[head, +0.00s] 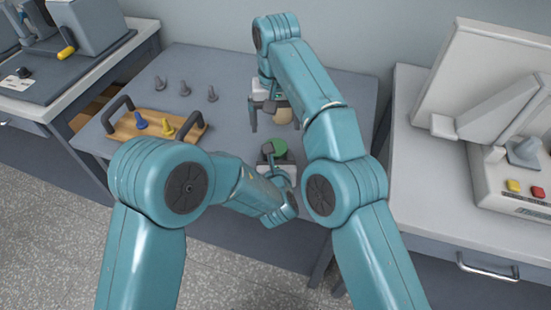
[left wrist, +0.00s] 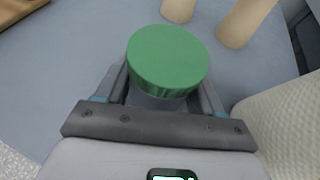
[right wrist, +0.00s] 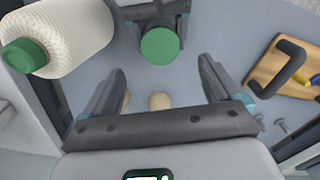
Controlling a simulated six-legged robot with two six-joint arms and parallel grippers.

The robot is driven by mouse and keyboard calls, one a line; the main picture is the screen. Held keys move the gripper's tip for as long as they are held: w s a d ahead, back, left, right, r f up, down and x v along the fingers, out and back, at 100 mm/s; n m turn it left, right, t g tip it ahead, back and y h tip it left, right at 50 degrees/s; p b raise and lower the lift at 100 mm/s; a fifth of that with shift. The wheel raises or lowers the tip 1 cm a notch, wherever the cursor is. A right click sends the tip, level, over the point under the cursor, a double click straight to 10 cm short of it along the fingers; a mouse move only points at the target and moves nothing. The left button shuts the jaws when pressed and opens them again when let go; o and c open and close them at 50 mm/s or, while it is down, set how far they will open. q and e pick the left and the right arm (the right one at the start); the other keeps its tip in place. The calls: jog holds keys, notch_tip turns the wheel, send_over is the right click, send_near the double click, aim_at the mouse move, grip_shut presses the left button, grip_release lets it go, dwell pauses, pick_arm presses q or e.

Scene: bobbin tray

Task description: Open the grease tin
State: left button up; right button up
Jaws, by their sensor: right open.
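The grease tin has a green lid (head: 277,148) on it and stands upright between the fingers of my left gripper (left wrist: 162,92). In the left wrist view the lid (left wrist: 168,58) rises above the fingers, which close on the body from both sides; most of the body is hidden. The lid also shows in the right wrist view (right wrist: 160,46), beyond the fingertips of my right gripper (right wrist: 163,72). My right gripper (head: 270,112) is open and empty, farther back over the table than the tin and apart from it.
A large white bobbin with a green end (right wrist: 75,35) lies close by the tin. Beige pegs (left wrist: 240,22) stand beside it. A wooden tray (head: 124,130) with dark handles holds a blue and a yellow peg at the left. Several grey pegs (head: 185,89) stand behind it.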

aim_at(275, 143)
jog(key=m, duration=0.3)
jog(key=shift+m, duration=0.4)
jog(key=shift+c, duration=0.4)
jog(key=shift+f+m, duration=0.2)
jog(key=shift+m, duration=0.2)
jog(key=shift+w+f, duration=0.1)
jog(key=shift+f, duration=3.65)
jog(key=c, duration=0.9)
jog(key=n, duration=0.6)
jog(key=shift+n, duration=0.3)
